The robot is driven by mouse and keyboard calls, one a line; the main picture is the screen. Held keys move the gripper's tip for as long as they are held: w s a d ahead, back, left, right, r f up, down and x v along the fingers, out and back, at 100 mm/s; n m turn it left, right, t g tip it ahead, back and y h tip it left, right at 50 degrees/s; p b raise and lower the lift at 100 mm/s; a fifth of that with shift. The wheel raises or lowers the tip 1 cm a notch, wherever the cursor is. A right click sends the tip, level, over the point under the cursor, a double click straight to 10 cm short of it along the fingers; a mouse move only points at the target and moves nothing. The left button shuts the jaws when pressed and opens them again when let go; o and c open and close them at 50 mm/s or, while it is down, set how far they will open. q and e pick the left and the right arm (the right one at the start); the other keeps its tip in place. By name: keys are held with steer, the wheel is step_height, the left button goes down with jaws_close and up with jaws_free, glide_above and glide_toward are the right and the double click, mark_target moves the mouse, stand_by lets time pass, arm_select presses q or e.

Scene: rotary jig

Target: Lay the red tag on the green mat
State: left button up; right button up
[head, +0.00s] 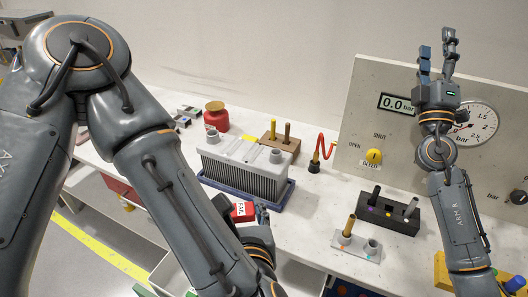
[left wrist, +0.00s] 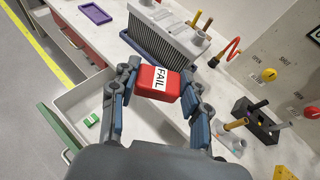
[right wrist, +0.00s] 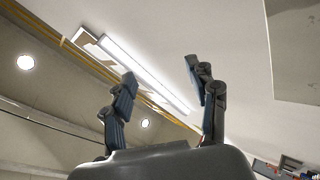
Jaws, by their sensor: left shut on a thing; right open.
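The red tag (left wrist: 158,82), a block with a white FAIL label, is between the fingers of my left gripper (left wrist: 159,76), which is shut on it. The tag (head: 243,211) also shows in the head view, partly hidden by my left arm, in front of the finned block. In the left wrist view it appears above or near an open drawer's edge; its exact height is unclear. I cannot make out a green mat for certain. My right gripper (head: 437,48) is open, empty and raised before the gauge panel; its fingers also show in the right wrist view (right wrist: 160,88).
A pale open drawer (left wrist: 75,98) has a green front (left wrist: 57,128) and holds a small green item (left wrist: 92,120). The finned block (head: 240,168) stands in a blue tray (head: 283,199). A black peg holder (head: 388,215) and a grey peg holder (head: 357,250) stand to the right.

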steer(key=a+r+n+g+y, duration=0.3)
steer(key=a+n+g+y, duration=0.1)
steer(key=a+n+y, duration=0.55)
steer(key=a+r+n+g+y, duration=0.2)
steer(key=a+n+g+y, duration=0.1)
steer(key=a+n+y, duration=0.65)
steer(key=s+a+n+g+y, duration=0.2)
steer(key=s+a+n+g, duration=0.1)
steer(key=a+n+g, duration=0.3)
steer(key=s+a+n+g+y, duration=0.25)
steer(key=s+a+g, duration=0.2)
steer(key=a, duration=0.45)
steer(key=n+g+h, duration=1)
steer(key=n+h, duration=0.5)
steer(key=h, duration=0.1)
glide_above(239, 209)
steer(key=w+d, duration=0.1)
steer(key=d, duration=0.3)
step_height(239, 209, down, 15)
steer(key=x, duration=1.2)
steer(key=shift+w+d+f, duration=0.1)
steer(key=shift+d+f, duration=0.1)
steer(key=shift+f, duration=0.05)
